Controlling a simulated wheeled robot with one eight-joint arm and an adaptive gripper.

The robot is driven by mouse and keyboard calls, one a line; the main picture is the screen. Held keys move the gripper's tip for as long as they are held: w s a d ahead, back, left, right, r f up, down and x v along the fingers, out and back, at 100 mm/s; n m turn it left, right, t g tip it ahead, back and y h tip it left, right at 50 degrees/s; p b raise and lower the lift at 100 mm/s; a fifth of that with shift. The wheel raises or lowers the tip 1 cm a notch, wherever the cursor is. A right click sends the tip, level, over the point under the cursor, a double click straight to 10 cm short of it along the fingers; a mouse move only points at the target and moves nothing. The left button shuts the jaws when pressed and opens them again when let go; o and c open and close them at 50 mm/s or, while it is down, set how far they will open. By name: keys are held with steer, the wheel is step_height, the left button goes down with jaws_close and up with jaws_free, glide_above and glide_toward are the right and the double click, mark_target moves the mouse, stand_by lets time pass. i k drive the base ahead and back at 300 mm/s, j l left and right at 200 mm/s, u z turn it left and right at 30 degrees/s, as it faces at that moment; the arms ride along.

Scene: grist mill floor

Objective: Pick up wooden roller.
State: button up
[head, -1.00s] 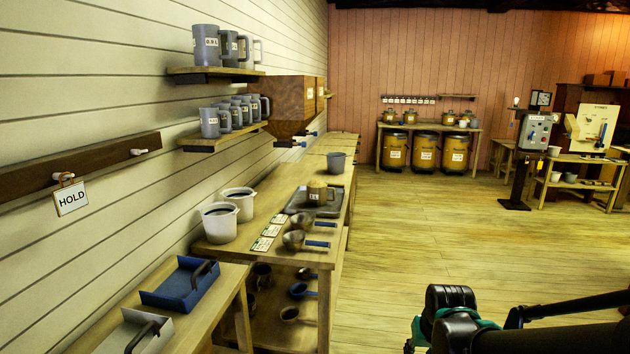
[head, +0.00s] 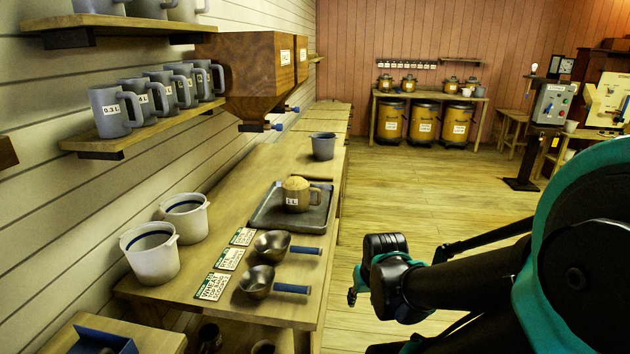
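I cannot make out a wooden roller anywhere in the head view. My arm reaches in from the lower right, and its dark and teal end, with my gripper (head: 358,286), hangs over the open floor to the right of the long wooden bench (head: 235,195). The fingers are small and partly hidden by the arm, so I cannot tell whether they are open or shut. Nothing shows held in them.
On the bench stand two white buckets (head: 152,255), two metal scoops (head: 257,282), labelled cards (head: 212,286), a tray (head: 262,217) with a filled mug (head: 297,194), and a grey cup (head: 323,146). Mug shelves (head: 145,127) and hoppers (head: 252,75) jut from the wall.

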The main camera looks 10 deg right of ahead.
mark_target(306, 176)
steer(key=k+z, duration=0.25)
steer(key=k+l+z, duration=0.25)
steer(key=i+j+z, duration=0.2)
steer(key=i, duration=0.3)
steer(key=i+z, duration=0.2)
steer(key=i, duration=0.25)
steer(key=i+u, duration=0.2)
steer(key=i, duration=1.55)
